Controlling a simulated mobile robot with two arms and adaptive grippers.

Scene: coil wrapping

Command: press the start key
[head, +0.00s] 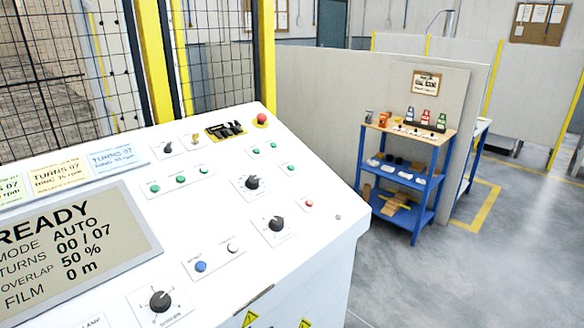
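A white sloped control panel (215,205) fills the left and middle of the head view. A screen (130,222) at the left reads READY, MODE AUTO, TURNS 00 / 07, OVERLAP 50 % and FILM 0 m. Neither of my grippers is in view.
The panel also carries black knobs (276,224), a blue button (200,267), a small red button (309,203) and a red mushroom button (261,118). A mesh fence with yellow posts (153,62) stands behind. A blue shelf cart (408,178) stands right, with open floor before it.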

